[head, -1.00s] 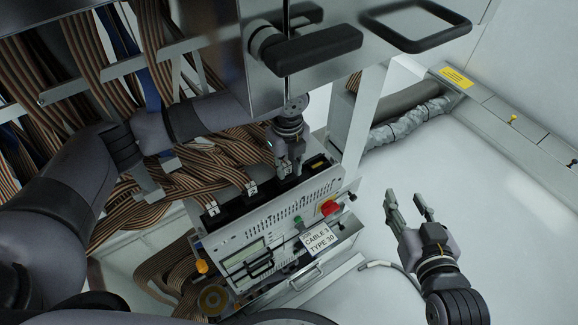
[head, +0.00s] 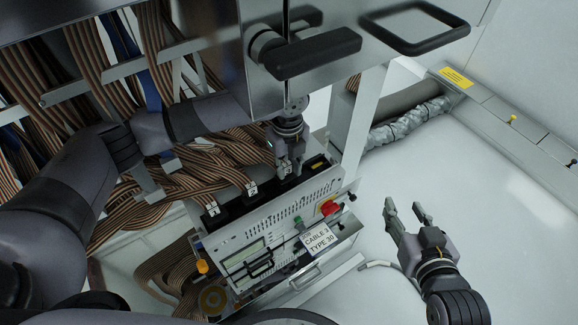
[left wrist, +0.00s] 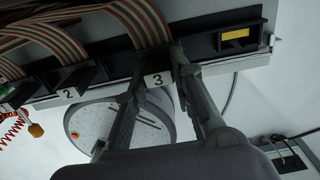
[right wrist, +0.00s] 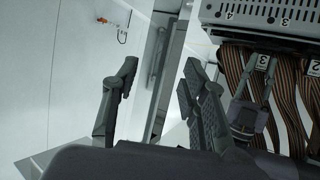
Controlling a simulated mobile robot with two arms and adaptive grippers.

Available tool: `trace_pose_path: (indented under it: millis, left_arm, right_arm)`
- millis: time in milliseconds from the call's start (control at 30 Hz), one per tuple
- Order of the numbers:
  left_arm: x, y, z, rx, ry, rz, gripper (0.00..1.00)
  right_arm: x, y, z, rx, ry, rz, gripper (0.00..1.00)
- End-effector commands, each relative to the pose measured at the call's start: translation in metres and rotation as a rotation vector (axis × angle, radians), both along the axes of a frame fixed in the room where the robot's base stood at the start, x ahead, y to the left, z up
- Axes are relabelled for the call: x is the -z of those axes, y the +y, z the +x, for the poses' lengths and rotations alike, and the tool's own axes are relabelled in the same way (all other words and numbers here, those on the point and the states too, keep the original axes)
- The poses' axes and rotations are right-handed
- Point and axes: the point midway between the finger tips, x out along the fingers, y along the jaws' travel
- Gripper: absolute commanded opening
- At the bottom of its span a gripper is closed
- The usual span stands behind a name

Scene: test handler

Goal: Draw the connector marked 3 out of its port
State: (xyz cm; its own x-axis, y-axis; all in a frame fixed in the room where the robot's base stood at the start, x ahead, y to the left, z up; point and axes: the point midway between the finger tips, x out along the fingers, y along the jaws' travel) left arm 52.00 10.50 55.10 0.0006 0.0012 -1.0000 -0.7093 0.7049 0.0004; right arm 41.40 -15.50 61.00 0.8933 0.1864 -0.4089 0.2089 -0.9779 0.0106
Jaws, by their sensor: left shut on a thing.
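The connector marked 3 (left wrist: 158,80) sits at the end of a brown ribbon cable in the row of ports, between the fingers of my left gripper (left wrist: 155,62). In the head view my left gripper (head: 289,165) reaches down onto the row and is shut on this connector, largely hiding it. The white tag 3 also shows in the right wrist view (right wrist: 262,62), beside my left gripper. I cannot tell how deep the connector sits in its port. My right gripper (head: 407,201) is open and empty, to the right of the test unit.
Connectors marked 1 (head: 212,209) and 2 (head: 252,188) sit left of it. A port with a yellow block (left wrist: 235,34) lies right of it. The test unit (head: 262,235) carries a red knob and a sign, CABLE 3 TYPE 30 (head: 318,238). A metal box with a black handle (head: 312,48) hangs above.

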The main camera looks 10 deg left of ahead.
Motion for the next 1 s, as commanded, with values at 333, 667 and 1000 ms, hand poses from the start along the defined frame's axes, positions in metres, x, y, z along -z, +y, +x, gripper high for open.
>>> trace_pose_path:
  millis: [333,667,1000]
  left_arm:
    - [-0.001,0.000,0.000,0.000,0.000,0.000,0.00]
    - [-0.001,0.000,0.000,0.000,0.000,0.000,0.00]
    - [-0.002,0.000,0.000,0.000,0.000,0.000,0.00]
  right_arm:
    - [0.004,-0.002,-0.002,0.002,0.024,-0.006,0.40]
    - [0.008,-0.003,-0.005,0.004,0.049,-0.012,0.40]
    - [0.013,-0.005,-0.009,0.006,0.079,-0.019,0.40]
